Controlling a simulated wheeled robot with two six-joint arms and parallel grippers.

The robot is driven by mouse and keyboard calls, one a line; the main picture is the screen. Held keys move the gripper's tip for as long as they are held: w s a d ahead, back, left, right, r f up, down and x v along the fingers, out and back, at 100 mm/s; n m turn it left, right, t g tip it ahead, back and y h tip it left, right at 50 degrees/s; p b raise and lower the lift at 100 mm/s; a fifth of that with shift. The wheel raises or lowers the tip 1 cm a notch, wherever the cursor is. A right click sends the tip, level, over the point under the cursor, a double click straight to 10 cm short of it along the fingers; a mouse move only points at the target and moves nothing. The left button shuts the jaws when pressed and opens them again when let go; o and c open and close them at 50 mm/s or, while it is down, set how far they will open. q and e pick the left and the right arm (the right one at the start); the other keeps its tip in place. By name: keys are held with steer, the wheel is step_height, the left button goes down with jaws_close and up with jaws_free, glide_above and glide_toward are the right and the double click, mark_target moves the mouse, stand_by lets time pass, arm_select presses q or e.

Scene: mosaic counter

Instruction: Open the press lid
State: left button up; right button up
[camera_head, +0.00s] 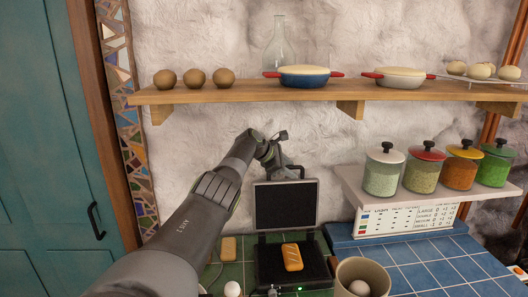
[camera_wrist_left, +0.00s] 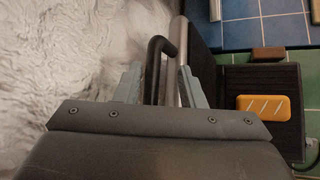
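The black press stands on the green tiles. Its lid (camera_head: 286,205) is raised and stands about upright, with its dark inner face toward the head camera. An orange-brown loaf (camera_head: 293,257) with pale slashes lies on the lower plate (camera_head: 268,264); it also shows in the left wrist view (camera_wrist_left: 270,105). My left gripper (camera_head: 290,172) is behind the lid's top edge, its fingertips hidden in the head view. In the left wrist view my left gripper (camera_wrist_left: 159,85) has its fingers apart, with the bent black lid handle (camera_wrist_left: 155,62) between them and a gap visible. My right gripper is not visible.
A beige bowl (camera_head: 362,270) holding an egg stands right of the press. A white egg (camera_head: 232,289) and a tan block (camera_head: 228,248) are at its left. A jar shelf (camera_head: 350,185) is close at right; a wooden shelf (camera_head: 330,94) hangs above.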

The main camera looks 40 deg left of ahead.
arm_select(q)
steer(key=shift+p+v, duration=0.45)
steer(key=shift+v, duration=0.55)
steer(key=shift+s, duration=0.3)
steer(key=b+v, duration=0.5)
steer(key=v, duration=0.9)
steer(key=shift+r+b, duration=0.2)
steer(key=shift+b, duration=0.1)
steer(key=shift+d, duration=0.15)
